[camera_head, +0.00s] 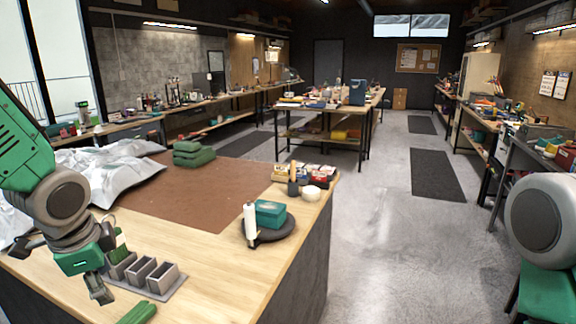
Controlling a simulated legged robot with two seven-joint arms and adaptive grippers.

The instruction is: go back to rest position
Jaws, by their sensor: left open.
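My left gripper (64,268) hangs over the near left part of the wooden workbench (225,268), its fingers spread and empty. It is just left of a small grey holder with open compartments (160,277). A green brush-like piece (120,254) shows at the holder's left end, partly behind the gripper. I cannot tell whether the gripper touches the holder. Part of my right arm shows at the right edge, but its gripper is out of view. No sneaker can be made out.
A green block (137,313) lies at the near edge. A round dark tray (267,236) holds a white bottle (250,222) and teal box (270,212). Green folded cloths (193,153) and crumpled silvery sheeting (115,176) lie farther back. The brown mat (205,190) is mostly clear.

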